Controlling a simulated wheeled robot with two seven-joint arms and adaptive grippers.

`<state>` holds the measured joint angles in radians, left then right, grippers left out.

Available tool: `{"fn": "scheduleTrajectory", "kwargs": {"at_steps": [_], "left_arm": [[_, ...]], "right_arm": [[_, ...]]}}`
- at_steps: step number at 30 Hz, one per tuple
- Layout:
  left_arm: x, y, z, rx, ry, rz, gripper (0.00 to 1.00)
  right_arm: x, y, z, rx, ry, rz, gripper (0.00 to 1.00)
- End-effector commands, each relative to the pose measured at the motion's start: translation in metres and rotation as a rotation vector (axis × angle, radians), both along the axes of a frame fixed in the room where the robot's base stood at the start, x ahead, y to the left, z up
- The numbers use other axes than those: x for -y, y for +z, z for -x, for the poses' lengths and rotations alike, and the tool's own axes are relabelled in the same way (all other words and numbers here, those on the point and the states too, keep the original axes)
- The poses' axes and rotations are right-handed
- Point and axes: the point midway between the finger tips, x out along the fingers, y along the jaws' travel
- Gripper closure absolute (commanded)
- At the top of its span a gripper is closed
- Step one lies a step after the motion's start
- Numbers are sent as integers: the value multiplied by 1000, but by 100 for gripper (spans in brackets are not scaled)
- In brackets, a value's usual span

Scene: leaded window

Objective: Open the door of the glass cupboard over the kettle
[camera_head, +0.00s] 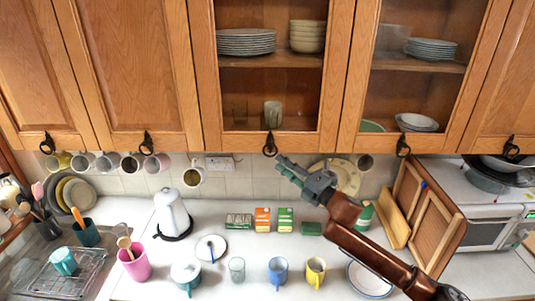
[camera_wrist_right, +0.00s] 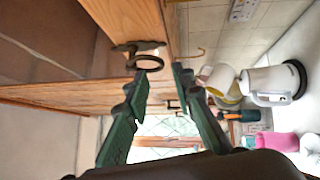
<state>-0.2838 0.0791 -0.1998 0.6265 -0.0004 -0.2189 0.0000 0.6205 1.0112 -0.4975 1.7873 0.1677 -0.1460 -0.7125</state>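The glass cupboard door (camera_head: 331,100) left of centre has a wooden frame and a dark ring handle (camera_head: 270,144) at its bottom edge. Plates and bowls show through its glass. The white kettle (camera_head: 172,213) stands on the counter below and to the left; it also shows in the right wrist view (camera_wrist_right: 268,80). My right gripper (camera_head: 281,161) is just below and right of the ring handle. In the right wrist view its two green fingers (camera_wrist_right: 160,78) are apart, with the ring (camera_wrist_right: 149,63) just beyond the tips. I cannot tell whether they touch. My left gripper is out of view.
A second glass cupboard (camera_head: 450,80) is to the right, and solid wooden doors (camera_head: 130,70) are to the left. Mugs (camera_head: 194,174) hang below the cupboards. Small boxes (camera_head: 262,219), cups and a pink pot (camera_head: 134,264) stand on the counter.

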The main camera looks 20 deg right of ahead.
Motion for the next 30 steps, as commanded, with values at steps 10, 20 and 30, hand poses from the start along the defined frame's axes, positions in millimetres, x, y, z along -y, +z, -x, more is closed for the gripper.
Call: {"fn": "scheduleTrajectory", "kwargs": {"at_steps": [10, 20, 30], "left_arm": [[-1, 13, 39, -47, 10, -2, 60], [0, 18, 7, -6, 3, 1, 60], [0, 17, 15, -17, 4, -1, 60]], "right_arm": [[-25, 9, -45, -2, -2, -4, 77], [-35, 8, -59, -3, -1, -2, 77], [-34, 8, -58, -4, -1, -3, 91]]}}
